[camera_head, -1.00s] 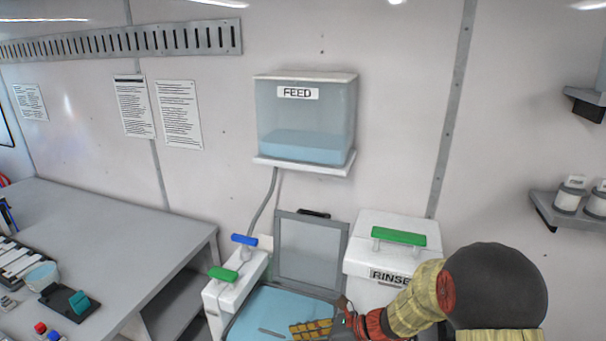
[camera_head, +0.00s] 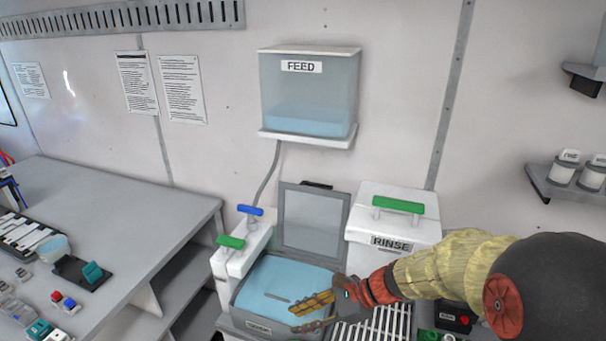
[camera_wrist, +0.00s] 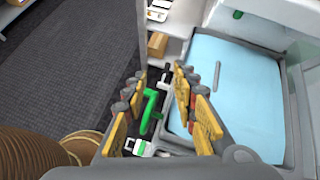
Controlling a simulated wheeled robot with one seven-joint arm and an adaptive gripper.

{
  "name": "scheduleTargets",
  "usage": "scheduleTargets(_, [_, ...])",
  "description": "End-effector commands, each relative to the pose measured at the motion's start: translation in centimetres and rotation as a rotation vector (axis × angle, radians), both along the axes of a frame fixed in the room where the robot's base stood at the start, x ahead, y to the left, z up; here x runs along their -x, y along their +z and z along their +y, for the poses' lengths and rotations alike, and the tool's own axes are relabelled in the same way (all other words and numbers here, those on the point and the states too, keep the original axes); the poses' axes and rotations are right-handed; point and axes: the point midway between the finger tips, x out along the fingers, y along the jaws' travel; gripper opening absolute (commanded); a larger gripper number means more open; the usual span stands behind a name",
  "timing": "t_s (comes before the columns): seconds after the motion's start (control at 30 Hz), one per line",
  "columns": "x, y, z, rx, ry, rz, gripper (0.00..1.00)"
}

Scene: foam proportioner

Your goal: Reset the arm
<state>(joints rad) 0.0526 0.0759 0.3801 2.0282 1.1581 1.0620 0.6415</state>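My gripper (camera_head: 314,312) is over the front right part of the blue-filled basin (camera_head: 248,300) in the head view. Its two yellow-padded fingers stand apart with nothing between them. In the wrist view my gripper (camera_wrist: 158,115) shows the same gap, with the basin (camera_wrist: 205,50) beside it on the right. My arm comes in from the right, in front of the white RINSE box (camera_head: 365,220).
A FEED tank (camera_head: 305,100) hangs on the wall. Blue (camera_head: 250,210) and green (camera_head: 231,242) handles stand left of the basin; its grey lid (camera_head: 313,220) is raised. A grille (camera_head: 375,325) lies right. A grey bench (camera_head: 120,215) stands left. Dark floor (camera_wrist: 70,60) shows in the wrist view.

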Motion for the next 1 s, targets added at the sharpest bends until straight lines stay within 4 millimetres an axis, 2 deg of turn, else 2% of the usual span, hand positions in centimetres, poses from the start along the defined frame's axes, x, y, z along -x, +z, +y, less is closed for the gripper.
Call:
scheduleTargets(0.03, [1.0,1.2,-0.3,0.035,0.048,-0.054,0.28])
scheduleTargets(0.27, [7.1,5.6,-3.9,0.284,0.363,-0.372,0.28])
scheduleTargets(0.6, [14.8,10.7,-12.1,0.75,0.854,-0.808,0.28])
scheduleTargets(0.8, [17.6,13.1,-16.7,1.008,1.086,-0.961,0.28])
scheduleTargets(1.0, [18.8,14.3,-18.9,1.136,1.195,-1.013,0.28])
